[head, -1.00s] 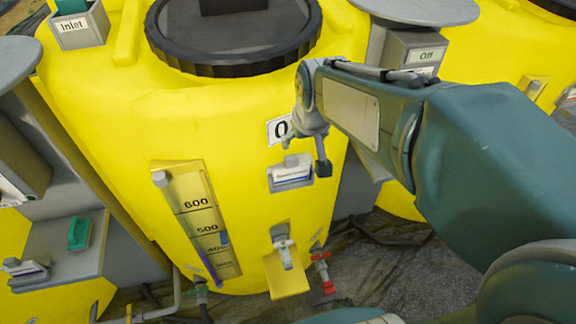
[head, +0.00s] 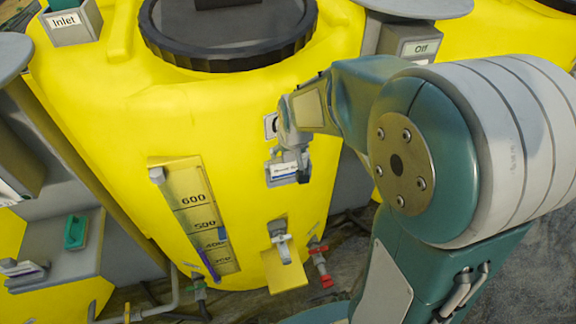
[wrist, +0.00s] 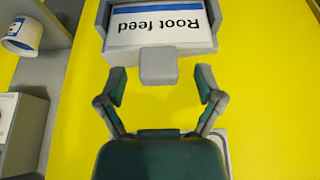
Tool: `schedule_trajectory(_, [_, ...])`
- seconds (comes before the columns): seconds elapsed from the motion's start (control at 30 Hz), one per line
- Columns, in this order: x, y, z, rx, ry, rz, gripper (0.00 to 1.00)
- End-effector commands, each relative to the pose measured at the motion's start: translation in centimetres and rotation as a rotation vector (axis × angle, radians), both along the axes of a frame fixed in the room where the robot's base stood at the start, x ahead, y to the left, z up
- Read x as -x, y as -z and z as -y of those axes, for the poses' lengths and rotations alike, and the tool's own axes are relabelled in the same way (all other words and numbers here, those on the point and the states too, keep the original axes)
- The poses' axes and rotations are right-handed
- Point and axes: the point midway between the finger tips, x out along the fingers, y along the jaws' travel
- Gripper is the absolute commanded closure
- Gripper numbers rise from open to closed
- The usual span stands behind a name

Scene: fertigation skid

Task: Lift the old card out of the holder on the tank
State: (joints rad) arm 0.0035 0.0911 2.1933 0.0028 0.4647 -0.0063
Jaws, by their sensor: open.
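The old card (wrist: 155,24) is white with a blue stripe and reads "Root feed", upside down in the wrist view. It sits in a grey holder (wrist: 160,50) on the yellow tank (head: 110,130). A grey square tab (wrist: 159,66) stands at the card's near edge, on the holder side toward me. In the head view the card (head: 285,169) is small and partly hidden by my gripper (head: 301,160). In the wrist view my gripper (wrist: 161,86) is open and empty, its two fingers apart just short of the tab, one to each side.
A level gauge (head: 195,215) is on the tank to the left of the holder. A grey tap (head: 282,245) and a red valve (head: 321,265) are below. A grey shelf with a green block (head: 75,232) stands at the left.

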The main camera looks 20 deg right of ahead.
Motion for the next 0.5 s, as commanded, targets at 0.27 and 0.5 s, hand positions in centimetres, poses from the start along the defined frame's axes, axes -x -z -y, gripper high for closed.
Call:
schedule_trajectory(0.27, [-0.13,0.31,0.01,0.0,0.0,0.0,0.19])
schedule_trajectory(0.5, [-0.11,0.31,0.0,0.0,0.001,0.0,1.0])
